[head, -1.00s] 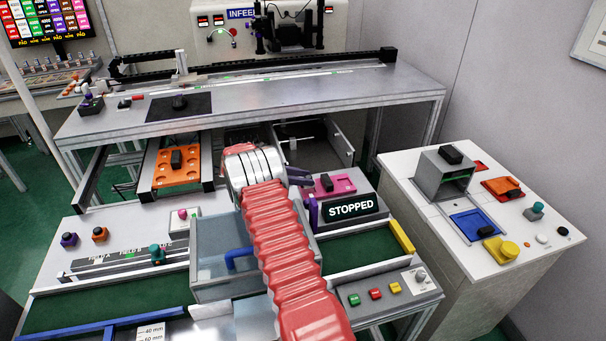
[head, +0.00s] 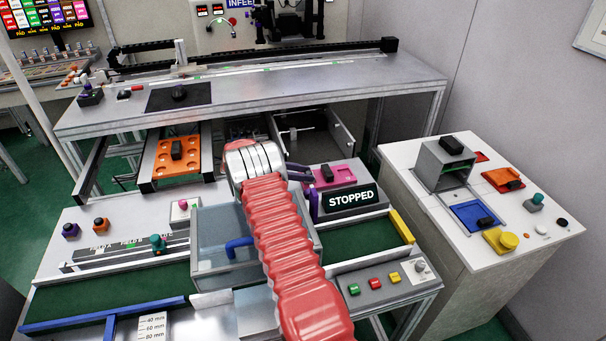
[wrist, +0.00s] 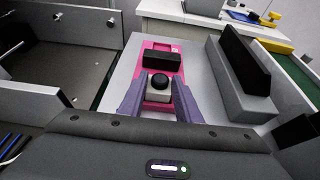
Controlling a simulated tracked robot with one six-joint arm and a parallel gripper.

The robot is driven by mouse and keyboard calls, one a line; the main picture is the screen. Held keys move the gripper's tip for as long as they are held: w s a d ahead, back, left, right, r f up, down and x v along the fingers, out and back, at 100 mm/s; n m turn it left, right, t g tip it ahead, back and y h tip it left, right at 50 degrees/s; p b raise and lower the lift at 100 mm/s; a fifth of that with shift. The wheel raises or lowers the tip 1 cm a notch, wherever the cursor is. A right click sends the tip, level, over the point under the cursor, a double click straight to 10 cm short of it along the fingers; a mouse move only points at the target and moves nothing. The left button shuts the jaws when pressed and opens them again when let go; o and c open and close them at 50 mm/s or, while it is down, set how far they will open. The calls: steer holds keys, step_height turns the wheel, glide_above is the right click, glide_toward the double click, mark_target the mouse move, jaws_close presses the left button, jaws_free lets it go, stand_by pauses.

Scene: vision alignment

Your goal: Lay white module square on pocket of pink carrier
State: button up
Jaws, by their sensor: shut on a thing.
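The pink carrier (head: 343,175) lies on the grey table behind the STOPPED sign, with a black block (head: 327,172) standing on it. It also shows in the wrist view (wrist: 149,107), running out beyond my fingers with the black block (wrist: 162,60) across it. My gripper (wrist: 159,85) has two purple-grey fingers shut on the white module (wrist: 160,94), a small pale block with a round black knob on top. The module is over the near part of the carrier. Its underside and the pocket are hidden, so I cannot tell whether it touches. In the head view my gripper (head: 304,174) is left of the carrier; the module is hidden.
The STOPPED sign (head: 350,200) stands close in front of the carrier; its dark block (wrist: 240,65) rises right of my fingers in the wrist view. A grey open bin (head: 225,250) stands left of my arm. A white cabinet (head: 400,160) is at the right.

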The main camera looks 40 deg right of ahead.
steer(key=shift+f, duration=0.2)
steer(key=o, duration=1.1)
steer(key=shift+o, duration=0.2)
steer(key=v, duration=1.3)
steer(key=shift+w+a, duration=0.1)
steer(key=shift+a, duration=0.05)
steer(key=shift+w+a, duration=0.1)
steer(key=shift+a, duration=0.1)
